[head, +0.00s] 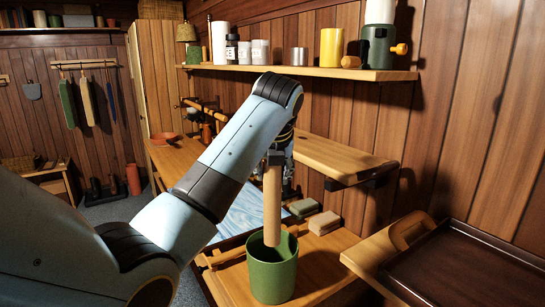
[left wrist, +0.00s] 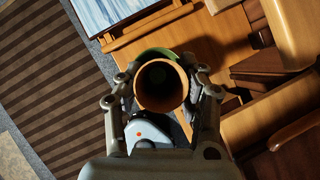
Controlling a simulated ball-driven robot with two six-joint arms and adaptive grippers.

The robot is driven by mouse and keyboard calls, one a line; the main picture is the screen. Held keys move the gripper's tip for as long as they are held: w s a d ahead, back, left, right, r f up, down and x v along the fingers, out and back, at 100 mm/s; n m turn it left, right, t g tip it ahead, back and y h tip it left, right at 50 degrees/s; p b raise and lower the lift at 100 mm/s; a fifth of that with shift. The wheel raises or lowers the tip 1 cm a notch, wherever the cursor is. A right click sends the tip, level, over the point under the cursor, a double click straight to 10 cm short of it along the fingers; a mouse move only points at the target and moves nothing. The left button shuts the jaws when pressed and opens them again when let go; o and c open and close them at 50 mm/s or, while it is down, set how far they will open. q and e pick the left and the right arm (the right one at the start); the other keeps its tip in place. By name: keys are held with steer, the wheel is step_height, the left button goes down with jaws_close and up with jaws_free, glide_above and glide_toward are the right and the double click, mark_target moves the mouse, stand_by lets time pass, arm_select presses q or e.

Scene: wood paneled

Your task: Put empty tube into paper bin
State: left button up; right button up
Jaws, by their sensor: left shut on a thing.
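The empty tube (head: 272,206) is a tan cardboard cylinder, held upright. My left gripper (head: 276,158) is shut on its upper part, partly hidden behind my arm. In the left wrist view, the tube's round hollow end (left wrist: 161,87) sits between the fingers of my left gripper (left wrist: 163,92). The paper bin (head: 271,274) is a green, open-topped cup on the wooden bench. The tube's lower end overlaps the bin's mouth; I cannot tell how far inside it is. The bin's green rim (left wrist: 152,53) shows behind the tube in the left wrist view. My right gripper is not in view.
A dark tray (head: 470,265) stands right of the bin. Small blocks (head: 323,223) lie behind it on the bench. A wooden shelf (head: 345,160) juts from the wall, and a higher shelf (head: 300,72) holds jars and a yellow cup. A blue-white picture (head: 240,215) lies left of the bin.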

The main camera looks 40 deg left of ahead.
mark_target(272, 194)
arm_select(q)
steer(key=shift+f, duration=3)
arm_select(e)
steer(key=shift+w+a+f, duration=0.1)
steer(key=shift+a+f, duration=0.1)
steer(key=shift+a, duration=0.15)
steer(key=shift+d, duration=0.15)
arm_select(q)
steer(key=o, duration=0.9)
steer(key=shift+c, duration=0.2)
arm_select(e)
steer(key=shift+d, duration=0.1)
arm_select(q)
steer(key=v, duration=1.2)
steer(key=shift+a, duration=0.1)
